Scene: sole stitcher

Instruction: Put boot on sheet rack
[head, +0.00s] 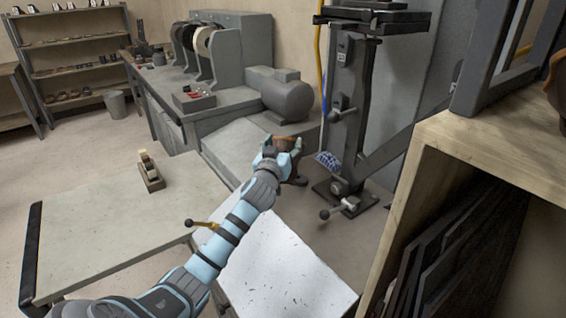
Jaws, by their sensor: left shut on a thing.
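My left gripper (281,152) reaches out from the lower left and is shut on a brown boot (287,141). The boot is small in the view and partly hidden by the fingers. It is held in front of the grey machine stand, left of its base. The sheet rack (480,141) is at the right, a pale wooden cabinet with dark sheets (455,245) standing inside it. The boot is apart from the rack, to its left. My right gripper is not in view.
A tall dark machine (350,110) with lever knobs stands between gripper and rack. A grey frame (485,60) and a brown item (557,80) are on the rack's top. A pale table (110,220) with a tape dispenser (150,171) is at left. A white board (285,270) lies below the arm.

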